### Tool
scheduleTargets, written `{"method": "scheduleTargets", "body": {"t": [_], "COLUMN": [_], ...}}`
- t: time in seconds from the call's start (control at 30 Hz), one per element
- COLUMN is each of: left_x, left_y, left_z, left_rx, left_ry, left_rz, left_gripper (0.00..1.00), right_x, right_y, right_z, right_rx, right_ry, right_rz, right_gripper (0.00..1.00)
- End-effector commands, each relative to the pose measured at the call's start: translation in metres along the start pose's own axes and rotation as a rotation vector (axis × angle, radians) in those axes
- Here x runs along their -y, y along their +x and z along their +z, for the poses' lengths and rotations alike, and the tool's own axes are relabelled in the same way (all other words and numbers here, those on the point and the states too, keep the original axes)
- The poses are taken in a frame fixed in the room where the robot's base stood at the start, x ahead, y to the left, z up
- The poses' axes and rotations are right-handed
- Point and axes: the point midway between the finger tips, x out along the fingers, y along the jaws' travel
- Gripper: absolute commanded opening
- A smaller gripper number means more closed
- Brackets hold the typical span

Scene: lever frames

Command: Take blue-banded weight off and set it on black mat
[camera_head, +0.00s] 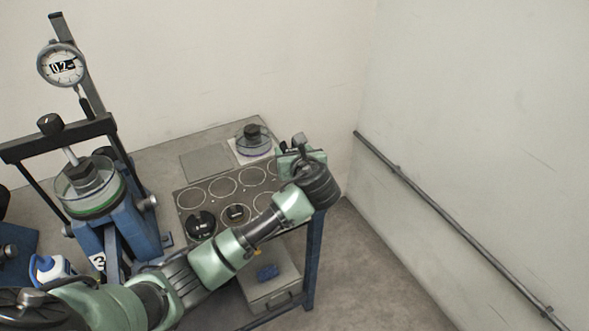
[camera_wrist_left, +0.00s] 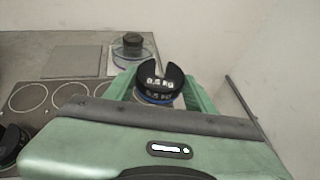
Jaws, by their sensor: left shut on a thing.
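My left gripper (camera_head: 299,150) is over the right end of the black mat (camera_head: 222,187). In the left wrist view its fingers (camera_wrist_left: 158,95) are shut on a black slotted weight (camera_wrist_left: 158,80) marked 0.5 kg, with a blue band low on its side. In the head view the gripper and wrist mostly hide this weight. I cannot tell whether its underside touches the mat. The mat has white rings, and two black weights (camera_head: 201,225) stand in its front rings. My right gripper is not in view.
A lever frame (camera_head: 130,215) with a dial gauge (camera_head: 62,63) and a clear dish (camera_head: 88,192) stands left. A clear dish holding a dark piece (camera_head: 252,138) sits on a white square behind the mat. A grey plate (camera_head: 205,163) lies beside it. A rail (camera_head: 440,204) runs along the right wall.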

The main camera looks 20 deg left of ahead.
Motion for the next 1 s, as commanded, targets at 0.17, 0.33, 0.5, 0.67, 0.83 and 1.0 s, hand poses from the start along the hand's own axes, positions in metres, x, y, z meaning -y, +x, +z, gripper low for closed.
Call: {"method": "scheduleTargets", "body": {"t": [0.17,0.33,0.5,0.67,0.83,1.0], "left_x": [0.0,0.001,0.001,0.001,0.0,0.001], "left_y": [0.011,0.013,0.015,0.019,0.024,0.028], "left_z": [-0.058,-0.083,-0.09,-0.097,-0.109,-0.12], "left_rx": [-0.005,0.004,0.007,0.007,0.007,0.007], "left_ry": [-0.027,-0.035,-0.037,-0.036,-0.035,-0.036], "left_rz": [0.068,0.076,0.076,0.076,0.076,0.076], "left_gripper": [0.01,0.01,0.01,0.01,0.01,0.01], "right_x": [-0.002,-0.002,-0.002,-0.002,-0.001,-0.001], "right_y": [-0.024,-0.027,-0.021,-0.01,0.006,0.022], "right_z": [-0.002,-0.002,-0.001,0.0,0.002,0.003], "right_rx": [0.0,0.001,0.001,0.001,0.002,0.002], "right_ry": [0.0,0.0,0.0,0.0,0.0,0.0], "right_rz": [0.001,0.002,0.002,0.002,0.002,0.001], "right_gripper": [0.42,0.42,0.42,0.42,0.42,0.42]}}
